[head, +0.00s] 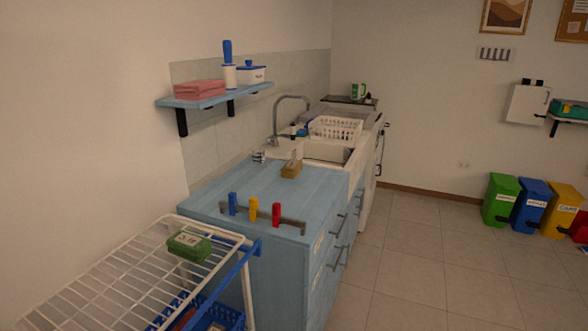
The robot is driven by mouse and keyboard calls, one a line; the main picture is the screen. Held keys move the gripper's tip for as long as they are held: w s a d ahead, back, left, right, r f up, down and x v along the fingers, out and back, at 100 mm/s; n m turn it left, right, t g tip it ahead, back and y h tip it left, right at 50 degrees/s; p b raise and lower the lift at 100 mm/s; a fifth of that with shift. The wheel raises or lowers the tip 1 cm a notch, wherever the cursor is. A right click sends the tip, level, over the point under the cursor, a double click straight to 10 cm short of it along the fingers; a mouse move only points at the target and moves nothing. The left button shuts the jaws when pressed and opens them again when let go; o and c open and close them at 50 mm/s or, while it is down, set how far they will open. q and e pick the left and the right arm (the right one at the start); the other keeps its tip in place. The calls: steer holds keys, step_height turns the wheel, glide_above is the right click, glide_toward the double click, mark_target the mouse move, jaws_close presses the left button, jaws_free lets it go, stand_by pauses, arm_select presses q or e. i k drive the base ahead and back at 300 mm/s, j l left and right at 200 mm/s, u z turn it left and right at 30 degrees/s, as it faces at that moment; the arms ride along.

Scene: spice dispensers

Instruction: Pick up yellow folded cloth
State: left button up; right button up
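A small yellow-brown block-like item (291,169) lies on the blue counter (225,190) near the sink. It is too small to tell whether it is a folded cloth or a box. No other yellow item that looks like a folded cloth is clear. A pink folded stack (199,88) that looks like cloth lies on the wall shelf. Neither of my grippers is in view.
A white wire rack (105,283) with a green box (188,245) stands at the front left. A white dish rack (335,128) is by the sink. Coloured bins (530,205) stand right. The middle floor is clear.

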mark_target(293, 167)
steer(key=i+l, duration=0.45)
steer(key=l, duration=0.25)
steer(key=i+l+u, duration=0.1)
steer(key=i+l, duration=0.35)
steer(key=l, duration=0.25)
steer(key=i+l, duration=0.2)
steer(key=l, duration=0.2)
steer(key=i+l+u, duration=0.1)
steer(key=i+l, duration=0.35)
steer(key=l, duration=0.3)
